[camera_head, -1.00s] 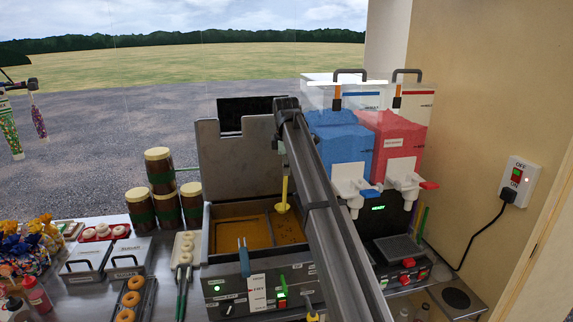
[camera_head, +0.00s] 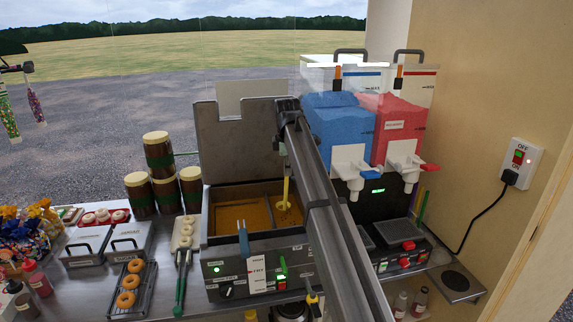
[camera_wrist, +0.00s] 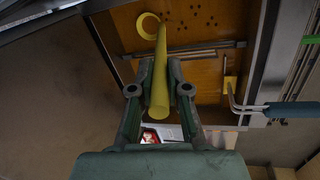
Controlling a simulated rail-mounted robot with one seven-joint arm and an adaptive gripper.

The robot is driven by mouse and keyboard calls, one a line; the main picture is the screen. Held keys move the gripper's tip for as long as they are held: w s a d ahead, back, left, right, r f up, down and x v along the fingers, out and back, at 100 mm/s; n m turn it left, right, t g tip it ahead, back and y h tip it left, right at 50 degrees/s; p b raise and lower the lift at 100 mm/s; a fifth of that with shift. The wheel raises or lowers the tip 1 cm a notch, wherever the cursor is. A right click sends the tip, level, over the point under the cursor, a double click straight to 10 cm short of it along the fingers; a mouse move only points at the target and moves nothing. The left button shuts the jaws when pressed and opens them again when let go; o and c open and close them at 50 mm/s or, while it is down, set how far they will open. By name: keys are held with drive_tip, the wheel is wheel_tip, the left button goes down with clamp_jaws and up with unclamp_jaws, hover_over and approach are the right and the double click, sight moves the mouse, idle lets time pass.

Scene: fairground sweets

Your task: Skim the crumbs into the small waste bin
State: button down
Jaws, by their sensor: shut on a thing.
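My gripper (camera_wrist: 159,75) is shut on the yellow handle of a skimmer (camera_wrist: 160,70). In the head view the skimmer (camera_head: 287,190) hangs upright, its round head at or just above the oil in the right part of the fryer (camera_head: 207,225). Dark crumbs (camera_wrist: 197,17) lie scattered beside the skimmer's ring in the wrist view. Whether any crumbs are in the ring cannot be told. I cannot make out the small waste bin in either view. My arm covers part of the fryer's right side.
A blue-handled tool (camera_head: 243,241) hangs at the fryer's front edge; it also shows in the wrist view (camera_wrist: 290,110). The fryer lid (camera_head: 235,150) stands open behind. Slush machines (camera_head: 345,130) stand close at right. Doughnuts (camera_head: 129,282) and lidded containers (camera_head: 128,243) are at left.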

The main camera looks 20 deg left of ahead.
drive_tip(key=shift+s+d+p, duration=1.6)
drive_tip(key=shift+s+d, duration=2.15)
drive_tip(key=shift+s, duration=2.05)
drive_tip(key=w+a+p+v, duration=0.1)
drive_tip(key=w+p+v, duration=0.1)
drive_tip(key=v, duration=1.1)
drive_tip(key=shift+w+r+p, duration=0.25)
drive_tip(key=shift+w+p, duration=0.2)
drive_tip(key=shift+p, duration=0.45)
drive_tip(key=shift+d, duration=0.1)
